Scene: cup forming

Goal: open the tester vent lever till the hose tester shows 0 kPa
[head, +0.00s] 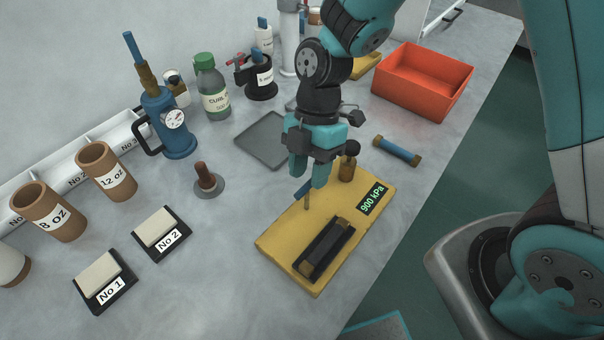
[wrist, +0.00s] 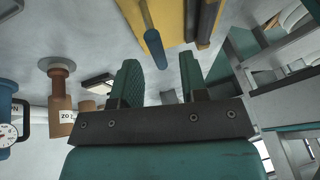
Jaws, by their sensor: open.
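The hose tester is a yellow base (head: 285,238) whose display (head: 372,199) reads 900 kPa. A black hose-like piece with brass ends (head: 327,250) lies in its dark cradle. The vent lever, a short blue bar (head: 303,189) on a thin brass post, stands at the base's left side. The blue bar also shows in the wrist view (wrist: 154,48), in line with the gap between the fingers. My gripper (head: 308,179) is open, pointing down just above and beside the lever. Its fingers (wrist: 160,75) look empty; whether they touch the lever I cannot tell.
A brass valve with a black knob (head: 348,165) stands on the base behind my gripper. A blue hose piece with brass ends (head: 397,151) and an orange bin (head: 422,82) are to the right. A grey tray (head: 265,139) and a brown-handled tamper (head: 206,180) stand left.

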